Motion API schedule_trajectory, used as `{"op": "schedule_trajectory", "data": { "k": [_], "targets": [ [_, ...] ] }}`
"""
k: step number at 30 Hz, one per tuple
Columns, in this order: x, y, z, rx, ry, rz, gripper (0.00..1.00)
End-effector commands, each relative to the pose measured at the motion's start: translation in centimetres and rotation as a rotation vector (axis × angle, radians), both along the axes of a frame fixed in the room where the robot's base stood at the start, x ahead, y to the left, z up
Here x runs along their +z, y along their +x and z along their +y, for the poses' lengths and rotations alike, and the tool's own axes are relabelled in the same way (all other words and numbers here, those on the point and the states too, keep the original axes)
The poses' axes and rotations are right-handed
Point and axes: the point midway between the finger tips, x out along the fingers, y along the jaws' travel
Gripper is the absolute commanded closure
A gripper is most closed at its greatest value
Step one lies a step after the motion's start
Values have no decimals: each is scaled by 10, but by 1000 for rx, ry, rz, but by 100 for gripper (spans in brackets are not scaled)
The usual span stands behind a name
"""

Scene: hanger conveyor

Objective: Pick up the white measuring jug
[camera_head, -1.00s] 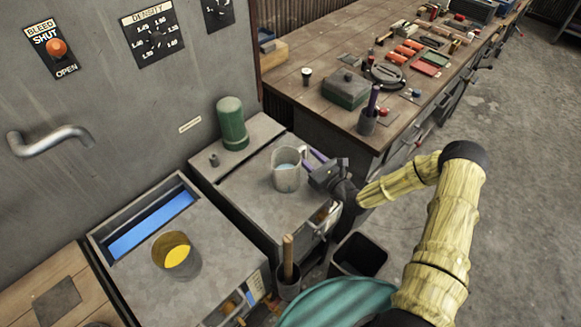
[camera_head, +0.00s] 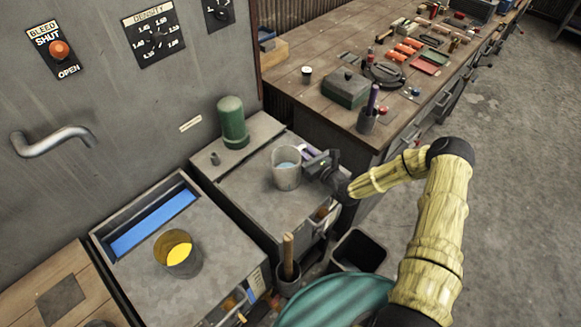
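The white measuring jug (camera_head: 286,177) stands upright on the grey metal bench top (camera_head: 244,184), with pale bluish contents visible inside. Its handle is on the right, towards my gripper.
A green cylinder (camera_head: 232,122) stands behind the jug. A metal cup with yellow contents (camera_head: 178,254) stands on the left unit beside a blue-filled trough (camera_head: 155,222). A black bin (camera_head: 358,251) and a tool-covered wooden workbench (camera_head: 318,100) lie to the right.

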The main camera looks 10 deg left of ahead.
Motion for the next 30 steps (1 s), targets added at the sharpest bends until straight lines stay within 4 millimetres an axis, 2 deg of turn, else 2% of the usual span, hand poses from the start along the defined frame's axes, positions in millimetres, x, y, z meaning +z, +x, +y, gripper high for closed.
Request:
{"op": "schedule_trajectory", "data": {
  "k": [11,16,20,30],
  "targets": [
    [2,0,0,0,1,-1,100],
    [11,1,0,0,1,-3,100],
    [27,0,0,1,1,-4,100],
    [84,1,0,0,0,-4,100]
  ]
}}
